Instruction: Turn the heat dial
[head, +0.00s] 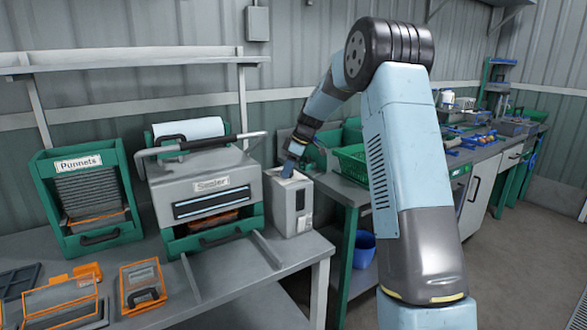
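A grey machine labelled Sealer (211,183) stands on the bench, with a long handle bar across its top and a dark window strip in front. A smaller grey box (306,218) with dark marks on its front stands just right of it. My gripper (287,168) points down at the top of this box, at or close to its surface. The fingers are small and partly merge with the box, so their opening and any contact cannot be made out. I cannot pick out the heat dial; it may be hidden by the gripper or too small to see.
A green Punnets holder (127,207) stands left, with orange-edged trays (142,284) in front. Low rails (190,277) run along the bench before the sealer. A green crate (352,160) and a cluttered bench lie right. A blue bucket (364,247) is below.

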